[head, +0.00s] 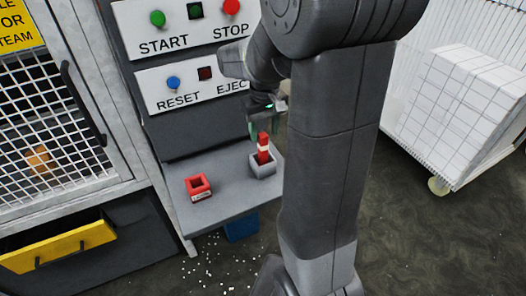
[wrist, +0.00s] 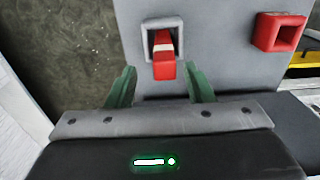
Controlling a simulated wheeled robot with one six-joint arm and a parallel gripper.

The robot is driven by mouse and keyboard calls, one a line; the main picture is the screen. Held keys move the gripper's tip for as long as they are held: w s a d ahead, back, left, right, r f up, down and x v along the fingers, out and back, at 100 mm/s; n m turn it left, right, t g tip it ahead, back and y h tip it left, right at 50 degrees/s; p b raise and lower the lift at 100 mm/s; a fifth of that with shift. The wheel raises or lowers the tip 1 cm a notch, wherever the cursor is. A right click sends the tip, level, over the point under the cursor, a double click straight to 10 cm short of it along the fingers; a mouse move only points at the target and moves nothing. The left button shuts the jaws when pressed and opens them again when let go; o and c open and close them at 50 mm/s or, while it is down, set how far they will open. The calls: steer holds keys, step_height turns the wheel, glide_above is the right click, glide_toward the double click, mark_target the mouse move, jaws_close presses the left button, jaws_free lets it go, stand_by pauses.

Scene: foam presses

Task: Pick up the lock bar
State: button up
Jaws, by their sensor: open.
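The lock bar (head: 263,149) is red with a white band and stands upright in a grey square holder (head: 263,166) on the right of the small grey shelf. In the wrist view the lock bar (wrist: 164,66) shows in its holder (wrist: 149,42), just ahead of my gripper and centred between its fingers. My gripper (wrist: 160,85) is open, with green fingers apart on either side of the bar's line. In the head view my gripper (head: 256,125) is just above the bar, partly hidden by my arm. I cannot tell the exact gap between fingers and bar.
A red square socket (head: 198,187) with a label sits on the left of the grey shelf (head: 225,205). A button panel (head: 185,88) rises behind. A yellow-fronted drawer (head: 58,246) is open at lower left. A caged cart (head: 455,110) stands at right.

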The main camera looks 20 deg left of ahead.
mark_target(263, 152)
steer(key=f, duration=0.4)
steer(key=shift+s+a+f+p, duration=0.1)
steer(key=shift+s+f+p, duration=0.05)
steer(key=shift+s+p, duration=0.15)
steer(key=shift+c, duration=0.5)
jaws_close()
